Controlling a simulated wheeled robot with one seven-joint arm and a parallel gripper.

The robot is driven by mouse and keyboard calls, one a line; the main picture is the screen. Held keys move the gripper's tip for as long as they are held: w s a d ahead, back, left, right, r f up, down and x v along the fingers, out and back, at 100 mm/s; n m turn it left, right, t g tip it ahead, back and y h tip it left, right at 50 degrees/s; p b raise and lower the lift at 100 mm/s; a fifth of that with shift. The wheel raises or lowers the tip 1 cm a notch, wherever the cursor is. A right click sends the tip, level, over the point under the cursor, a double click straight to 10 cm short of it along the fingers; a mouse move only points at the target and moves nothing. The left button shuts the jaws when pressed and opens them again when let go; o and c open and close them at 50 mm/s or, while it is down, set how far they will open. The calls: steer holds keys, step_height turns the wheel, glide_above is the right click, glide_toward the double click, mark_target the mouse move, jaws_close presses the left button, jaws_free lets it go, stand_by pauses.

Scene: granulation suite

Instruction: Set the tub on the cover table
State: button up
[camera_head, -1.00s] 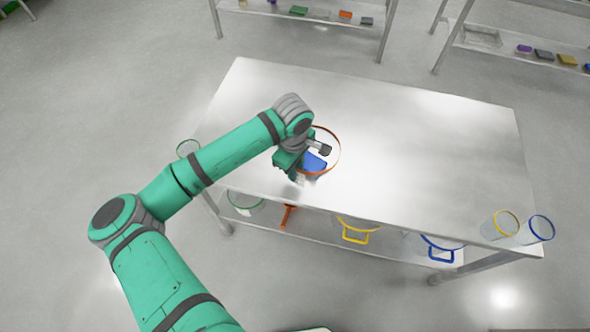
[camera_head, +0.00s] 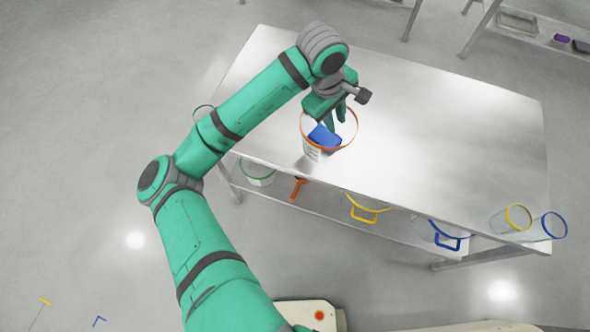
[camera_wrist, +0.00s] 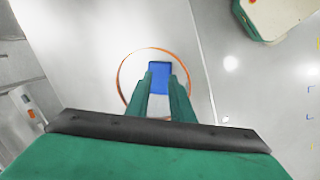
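A clear tub with an orange rim (camera_head: 352,143) stands on the steel table (camera_head: 440,130), close to its front edge. A pale label shows on its side, and a blue block (camera_head: 325,137) is inside. My gripper (camera_head: 341,118) is over the tub's opening, fingers pointing down, with a gap between them. In the wrist view, the fingertips (camera_wrist: 160,77) are apart over the orange-rimmed tub (camera_wrist: 121,72), with the blue block (camera_wrist: 160,68) seen between and beyond them. Whether the fingers touch the block is hard to tell.
Green, yellow and blue-rimmed tubs and an orange tool (camera_head: 299,188) are on the lower shelf. The middle of the tabletop is bare.

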steer(key=d+r+t+h, duration=0.3)
steer(key=d+t+h, duration=0.15)
steer(key=d, duration=0.45)
steer(key=d+r+t+h, duration=0.25)
steer(key=d+h, duration=0.35)
steer(key=d, duration=0.3)
steer(key=s+a+f+n+t+y, duration=0.1)
steer(key=s+a+f+t+y, duration=0.35)
steer(key=s+a+f, duration=0.35)
steer(key=s+a+f+n+t+y, duration=0.1)
steer(key=s+a+f+t+y, duration=0.2)
steer(key=s+a+f+y, duration=0.45)
steer(key=s+a+m+y, duration=0.1)
steer(key=s+a+m, duration=0.8)
steer(key=s+a, duration=0.6)
steer(key=s, duration=0.2)
steer(key=shift+s+r+m, duration=0.2)
steer(key=shift+s+m, duration=0.15)
steer(key=shift+m, duration=0.05)
